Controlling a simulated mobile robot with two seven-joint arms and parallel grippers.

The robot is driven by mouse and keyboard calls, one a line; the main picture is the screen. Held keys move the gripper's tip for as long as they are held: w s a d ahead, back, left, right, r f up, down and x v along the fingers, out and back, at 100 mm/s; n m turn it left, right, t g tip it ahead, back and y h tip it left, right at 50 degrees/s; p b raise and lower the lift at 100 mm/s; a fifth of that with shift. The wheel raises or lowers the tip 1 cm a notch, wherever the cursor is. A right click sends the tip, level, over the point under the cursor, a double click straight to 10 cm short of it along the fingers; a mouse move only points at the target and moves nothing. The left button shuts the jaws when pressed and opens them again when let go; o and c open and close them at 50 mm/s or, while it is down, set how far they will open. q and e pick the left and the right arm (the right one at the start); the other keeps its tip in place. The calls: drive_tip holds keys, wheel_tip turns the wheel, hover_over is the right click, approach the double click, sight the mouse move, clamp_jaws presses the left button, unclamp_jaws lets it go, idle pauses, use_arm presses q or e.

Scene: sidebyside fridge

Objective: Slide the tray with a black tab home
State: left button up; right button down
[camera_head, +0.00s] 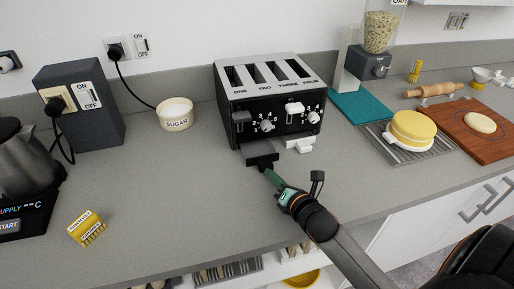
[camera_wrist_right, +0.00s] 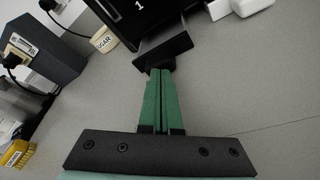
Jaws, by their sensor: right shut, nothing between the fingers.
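The black four-slot toaster (camera_head: 268,100) stands against the back wall. A tray with a black tab (camera_head: 260,156) sticks out from the lower left of its front. The black tab also shows in the right wrist view (camera_wrist_right: 161,56), at the end of the partly pulled-out tray. My right gripper (camera_head: 267,173) is shut and empty, with its green fingertips (camera_wrist_right: 161,74) at the front of the tab, seemingly touching it; the exact contact is hidden. A white tab (camera_head: 304,145) shows to the right, low on the toaster front. My left gripper is not in view.
A sugar bowl (camera_head: 176,115) and a dark switch box (camera_head: 80,108) stand left of the toaster. A teal board (camera_head: 358,105) and a rack (camera_head: 398,148) are to the right. The counter before the toaster is mostly clear.

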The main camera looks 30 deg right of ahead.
sight(269, 163)
drive_tip(key=shift+w+d, duration=0.25)
drive_tip(key=shift+w, duration=0.7)
drive_tip(key=shift+w+d, duration=0.2)
drive_tip(key=shift+w, duration=0.8)
drive_tip(key=shift+w+d, duration=0.25)
drive_tip(key=shift+w, duration=0.7)
drive_tip(key=shift+w+d+r, duration=0.1)
drive_tip(key=shift+w+d, duration=0.05)
drive_tip(key=shift+w, duration=0.3)
drive_tip(key=shift+s+a+p, duration=0.2)
drive_tip(key=shift+s+p, duration=0.2)
drive_tip(key=shift+s, duration=0.35)
drive_tip(key=shift+s+a+p, duration=0.25)
drive_tip(key=shift+s+p, duration=0.15)
drive_tip(key=shift+s, duration=0.6)
drive_tip(key=shift+s+a+p, duration=0.25)
drive_tip(key=shift+s+p, duration=0.1)
drive_tip(key=shift+s, duration=0.8)
drive_tip(key=shift+s, duration=0.1)
